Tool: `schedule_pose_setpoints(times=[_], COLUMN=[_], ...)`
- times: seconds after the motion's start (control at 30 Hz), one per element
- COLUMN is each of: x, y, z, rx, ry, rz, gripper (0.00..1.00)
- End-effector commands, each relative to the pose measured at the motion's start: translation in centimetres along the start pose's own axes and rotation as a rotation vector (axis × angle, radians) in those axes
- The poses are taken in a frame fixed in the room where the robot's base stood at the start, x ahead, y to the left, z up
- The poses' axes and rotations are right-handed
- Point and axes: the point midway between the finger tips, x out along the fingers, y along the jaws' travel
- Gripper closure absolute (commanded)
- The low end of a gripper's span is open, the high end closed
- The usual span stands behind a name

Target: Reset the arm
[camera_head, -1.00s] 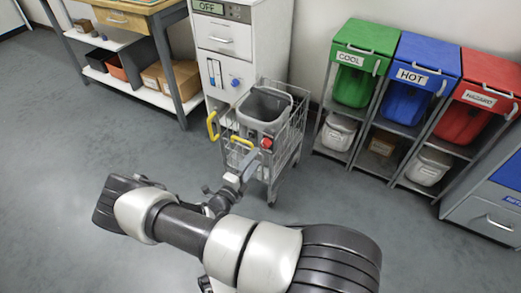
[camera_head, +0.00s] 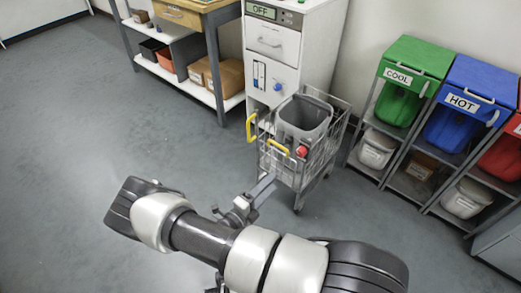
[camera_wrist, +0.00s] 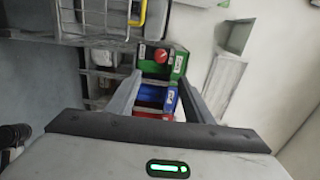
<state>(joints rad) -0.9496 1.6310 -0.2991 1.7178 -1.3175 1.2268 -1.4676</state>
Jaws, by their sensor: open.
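My gripper (camera_head: 264,186) is at the end of my arm, low in front of the wire cart in the head view. In the wrist view my gripper (camera_wrist: 160,92) has its two fingers spread apart. Nothing is held between them; the coloured bins show beyond, through the gap. In the head view the fingertips look close to the cart's near side, but I cannot tell whether they touch it. My arm lies across the bottom of the head view.
COOL (camera_head: 400,103) and HOT (camera_head: 452,130) bins stand right. Floor (camera_head: 70,170) at left is clear.

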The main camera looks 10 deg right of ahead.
Motion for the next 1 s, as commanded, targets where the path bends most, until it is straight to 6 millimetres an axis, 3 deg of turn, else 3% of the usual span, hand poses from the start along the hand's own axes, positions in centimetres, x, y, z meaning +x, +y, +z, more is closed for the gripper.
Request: schedule_pose_setpoints(times=[0.2,0.33,0.67,1.0], x=[0.1,0.2,-0.1,-2.6], y=[-0.4,-2.7,-14.0,-25.1], z=[0.0,-0.1,-3.2,-7.5], rx=[0.02,0.16,0.922,1.709], ry=[0.015,0.116,0.678,1.284], rz=[0.006,0.042,0.151,0.115], gripper=[0.53,0.53,0.53,0.53])
